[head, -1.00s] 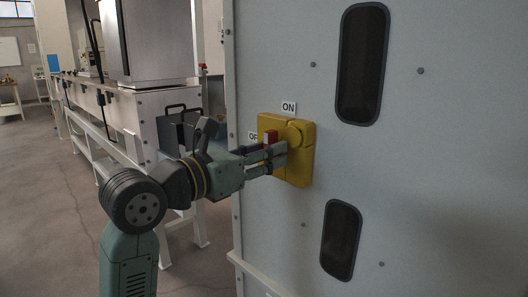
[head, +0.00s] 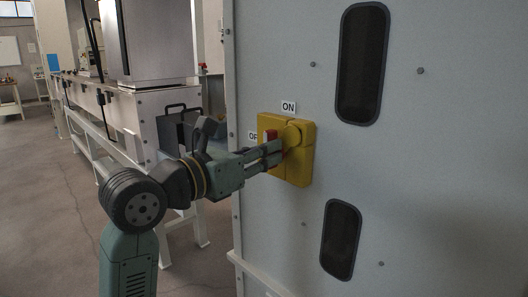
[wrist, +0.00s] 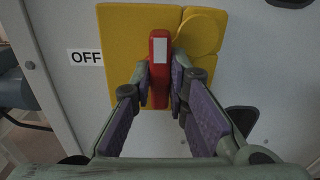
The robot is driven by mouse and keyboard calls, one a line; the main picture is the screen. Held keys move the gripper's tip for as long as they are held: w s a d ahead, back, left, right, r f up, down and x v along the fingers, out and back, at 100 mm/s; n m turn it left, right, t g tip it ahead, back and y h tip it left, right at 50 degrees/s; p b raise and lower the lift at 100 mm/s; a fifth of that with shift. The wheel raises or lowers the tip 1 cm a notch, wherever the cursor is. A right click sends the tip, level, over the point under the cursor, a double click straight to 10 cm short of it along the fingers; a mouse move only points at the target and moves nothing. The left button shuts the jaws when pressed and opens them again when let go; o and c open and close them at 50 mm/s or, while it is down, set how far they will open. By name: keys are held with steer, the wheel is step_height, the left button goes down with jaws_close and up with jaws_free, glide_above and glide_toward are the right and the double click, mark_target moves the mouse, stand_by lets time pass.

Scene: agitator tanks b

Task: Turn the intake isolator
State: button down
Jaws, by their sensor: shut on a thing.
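The intake isolator is a yellow box (head: 302,170) on the pale grey cabinet wall, with a red handle (head: 270,135). The wrist view shows the yellow box (wrist: 125,42) and the red handle (wrist: 159,88), which has a white patch and stands about upright in that picture. An ON label (head: 288,107) is above the box and an OFF label (wrist: 85,57) is to its left. My gripper (head: 275,152) is shut on the red handle, one finger on each side. In the head view the fingers hide the handle's lower part.
The cabinet wall (head: 400,200) has two dark oval windows (head: 362,62) and a pale ledge low down. A white-framed machine line (head: 135,125) stands to the left behind my arm. Open floor (head: 50,220) lies at the left.

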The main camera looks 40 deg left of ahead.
steer(key=shift+a+f+n+p, duration=0.15)
steer(key=shift+n+p, duration=2.05)
steer(key=shift+n, duration=2.15)
steer(key=shift+a+f+n+p, duration=0.15)
steer(key=shift+n+p, duration=2.05)
steer(key=shift+n, duration=2.15)
steer(key=c, duration=1.6)
jaws_free()
steer(key=shift+o, duration=0.2)
